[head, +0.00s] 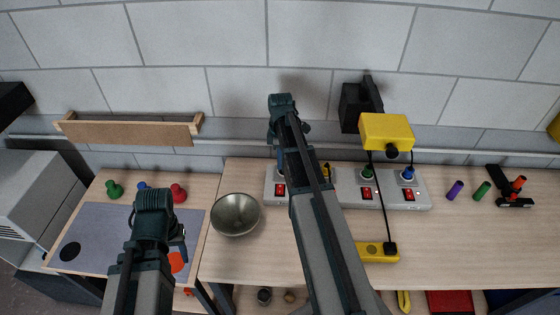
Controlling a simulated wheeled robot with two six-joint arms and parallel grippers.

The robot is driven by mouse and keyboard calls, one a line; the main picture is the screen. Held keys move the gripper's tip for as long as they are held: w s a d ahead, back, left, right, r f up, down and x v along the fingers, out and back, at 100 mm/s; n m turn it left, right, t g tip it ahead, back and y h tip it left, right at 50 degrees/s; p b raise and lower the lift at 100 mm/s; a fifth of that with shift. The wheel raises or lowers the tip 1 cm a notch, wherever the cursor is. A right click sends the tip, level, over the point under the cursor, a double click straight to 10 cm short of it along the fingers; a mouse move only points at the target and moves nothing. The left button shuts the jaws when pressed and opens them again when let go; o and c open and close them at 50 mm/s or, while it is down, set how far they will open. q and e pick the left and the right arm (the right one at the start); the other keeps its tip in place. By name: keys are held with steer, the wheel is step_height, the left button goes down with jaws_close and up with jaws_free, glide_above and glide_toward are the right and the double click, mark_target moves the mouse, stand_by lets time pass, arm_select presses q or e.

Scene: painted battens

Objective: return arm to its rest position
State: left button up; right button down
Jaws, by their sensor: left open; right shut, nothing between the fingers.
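My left arm comes in from the lower left. Its gripper (180,242) is over the grey mat (110,225) on the left table, open, with its fingers mostly hidden behind the wrist. My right arm reaches up across the middle of the right table. Its gripper end (279,130) is near the left end of the grey switch panel (342,190), shut and empty, with the fingertips largely hidden by the arm. The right arm covers part of the panel.
A metal bowl (235,215) stands between the arms. Green (114,189) and red (179,193) knobs stand behind the mat. A yellow box (386,131) hangs on the wall with a cable to a yellow block (375,251). Purple (455,190) and green (481,190) cylinders lie right.

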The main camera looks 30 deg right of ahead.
steer(key=s+a+m+t, duration=0.1)
steer(key=s+a+m, duration=0.5)
steer(key=a, duration=0.3)
steer(key=s+a+m+t, duration=0.1)
steer(key=s+a+m, duration=0.5)
steer(key=a, duration=0.3)
steer(key=s+a+f+n+b, duration=0.1)
steer(key=a+f+b, duration=0.2)
steer(key=f+b, duration=0.1)
steer(key=s+a+f+n+g+h+b, duration=0.1)
steer(key=s+a+f+b, duration=0.1)
steer(key=a+f+b, duration=0.2)
steer(key=s+a+f+n+b, duration=0.2)
steer(key=a+f+b, duration=0.1)
steer(key=f+b, duration=0.1)
steer(key=shift+s+a+f+h, duration=0.15)
steer(key=shift+a+f+h, duration=0.05)
steer(key=shift+a+h, duration=0.2)
stand_by(0.8)
